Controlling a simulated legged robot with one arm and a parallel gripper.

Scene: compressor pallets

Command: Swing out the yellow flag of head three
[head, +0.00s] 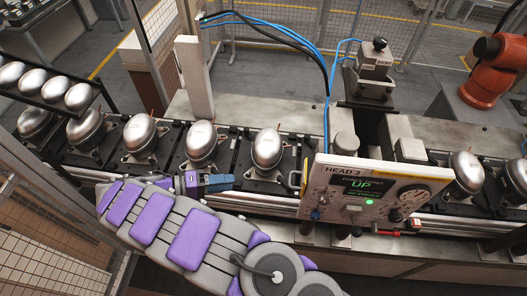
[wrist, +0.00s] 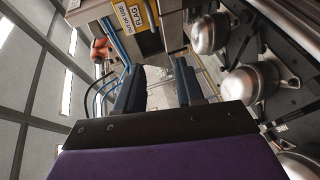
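The head three panel (head: 365,190) is a pale box with a "HEAD 3" label, a display reading "UP", a green light and a round gauge. A narrow yellow strip, likely the flag (head: 304,178), lies along the panel's left edge.
Silver compressors (head: 202,142) stand on dark pallets along the conveyor behind my arm; one (head: 268,148) is close to the panel's left. Blue and black hoses (head: 325,100) hang down behind the panel. A red lever (head: 388,234) is below it. An orange robot (head: 490,70) stands at back right.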

